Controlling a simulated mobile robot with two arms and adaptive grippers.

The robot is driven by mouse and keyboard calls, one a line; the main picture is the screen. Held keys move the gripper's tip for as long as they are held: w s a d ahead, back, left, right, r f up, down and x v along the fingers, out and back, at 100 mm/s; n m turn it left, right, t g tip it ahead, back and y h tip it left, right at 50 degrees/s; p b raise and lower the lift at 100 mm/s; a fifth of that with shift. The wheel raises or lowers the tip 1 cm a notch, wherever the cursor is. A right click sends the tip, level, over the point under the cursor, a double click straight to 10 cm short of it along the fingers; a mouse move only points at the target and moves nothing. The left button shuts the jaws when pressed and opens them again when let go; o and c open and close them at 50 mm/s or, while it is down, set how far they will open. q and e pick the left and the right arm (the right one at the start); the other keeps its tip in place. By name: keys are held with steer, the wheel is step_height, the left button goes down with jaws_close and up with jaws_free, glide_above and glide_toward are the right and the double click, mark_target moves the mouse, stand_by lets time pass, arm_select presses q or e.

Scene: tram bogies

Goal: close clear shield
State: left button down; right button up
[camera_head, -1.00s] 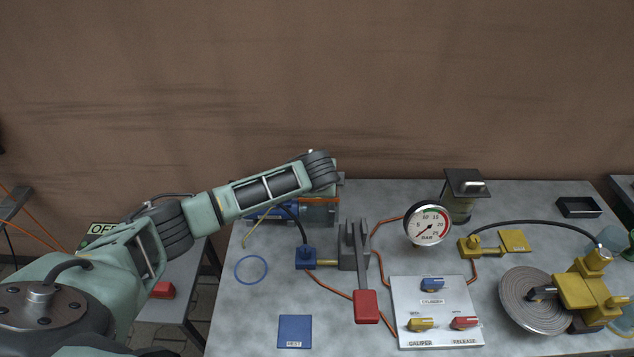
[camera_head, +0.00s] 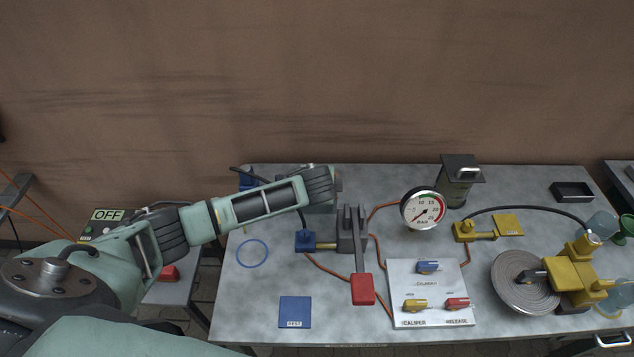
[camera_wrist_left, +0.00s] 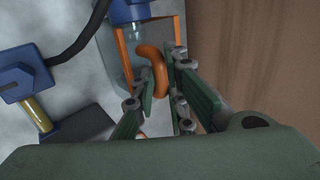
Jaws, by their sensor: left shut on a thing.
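In the left wrist view the clear shield (camera_wrist_left: 113,58) shows as a see-through grey panel with orange edges, close to a blue cylinder (camera_wrist_left: 128,14). An orange curved handle (camera_wrist_left: 152,58) stands out from it. My left gripper (camera_wrist_left: 160,82) is shut on this handle, one finger on each side. In the head view my left arm reaches to the back left of the table and its wrist covers most of the shield and the gripper. How far the shield is swung cannot be told there. My right gripper is out of view.
A blue valve block (camera_head: 305,240) and a grey bracket with a red-ended lever (camera_head: 362,289) stand just in front. A gauge (camera_head: 423,207), a control panel (camera_head: 432,293) and a yellow caliper (camera_head: 569,275) lie to the right. The front left table is mostly clear.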

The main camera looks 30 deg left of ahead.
arm_select(q)
steer(key=shift+s+d+f, duration=0.3)
steer(key=shift+s+f, duration=0.15)
steer(key=shift+f, duration=0.15)
steer(key=c, duration=1.9)
jaws_free()
steer(key=shift+s, duration=0.1)
steer(key=shift+c, duration=0.2)
steer(key=shift+o, duration=0.7)
steer(key=shift+r, duration=0.1)
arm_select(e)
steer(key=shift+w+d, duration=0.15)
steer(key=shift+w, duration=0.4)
arm_select(q)
steer(key=shift+a, duration=0.1)
steer(key=shift+w+r, duration=0.15)
steer(key=shift+w, duration=0.05)
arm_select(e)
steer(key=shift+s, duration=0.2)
arm_select(q)
steer(key=v, duration=1.2)
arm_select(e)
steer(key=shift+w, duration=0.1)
